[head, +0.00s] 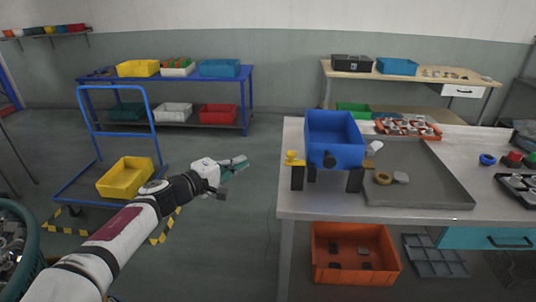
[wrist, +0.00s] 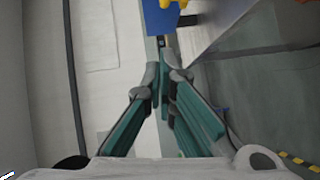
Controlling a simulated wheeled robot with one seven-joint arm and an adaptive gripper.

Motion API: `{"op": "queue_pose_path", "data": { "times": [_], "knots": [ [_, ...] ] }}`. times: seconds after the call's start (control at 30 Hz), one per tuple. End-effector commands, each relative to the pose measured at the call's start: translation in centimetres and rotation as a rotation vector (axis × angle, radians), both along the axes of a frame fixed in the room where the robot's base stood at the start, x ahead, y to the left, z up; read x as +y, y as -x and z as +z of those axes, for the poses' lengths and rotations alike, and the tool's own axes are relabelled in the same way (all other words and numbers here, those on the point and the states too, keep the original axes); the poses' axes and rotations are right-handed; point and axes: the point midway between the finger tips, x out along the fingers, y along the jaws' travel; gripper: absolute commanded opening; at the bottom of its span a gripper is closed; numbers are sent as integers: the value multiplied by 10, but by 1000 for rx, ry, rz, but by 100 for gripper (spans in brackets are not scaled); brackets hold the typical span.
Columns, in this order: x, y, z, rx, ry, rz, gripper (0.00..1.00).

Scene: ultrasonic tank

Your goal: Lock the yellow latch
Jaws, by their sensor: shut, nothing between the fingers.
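The yellow latch (head: 292,157) is a small knobbed part at the left side of the blue tank (head: 335,154). The tank stands on dark legs on the grey workbench. My gripper (head: 243,162) is shut and empty, in the air to the left of the latch and apart from it, past the bench's left edge. In the wrist view, the closed fingertips (wrist: 164,72) point up toward the blue tank (wrist: 158,20) and a bit of the yellow latch (wrist: 172,3), which is cut off by the top edge. Whether the latch is locked I cannot tell.
A grey tray (head: 420,199) with a tan ring lies right of the tank on the bench. An orange crate (head: 354,271) sits below. A blue cart (head: 75,188) with a yellow bin (head: 125,180) stands left behind my arm. The air between gripper and latch looks clear.

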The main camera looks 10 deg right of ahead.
Motion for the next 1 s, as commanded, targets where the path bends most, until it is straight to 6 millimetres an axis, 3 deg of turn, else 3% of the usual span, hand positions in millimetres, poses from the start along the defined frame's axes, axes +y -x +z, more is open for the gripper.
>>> {"op": "queue_pose_path", "data": {
  "times": [0.17, 0.6, 0.8, 1.0],
  "knots": [
    [-16, -10, -2, 0, 2, -4, 0],
    [-83, -59, -11, 2, 2, -4, 0],
    [-108, -52, -15, 1, 1, -3, 0],
    [-118, -52, -17, 0, 0, -1, 0]
  ]
}}
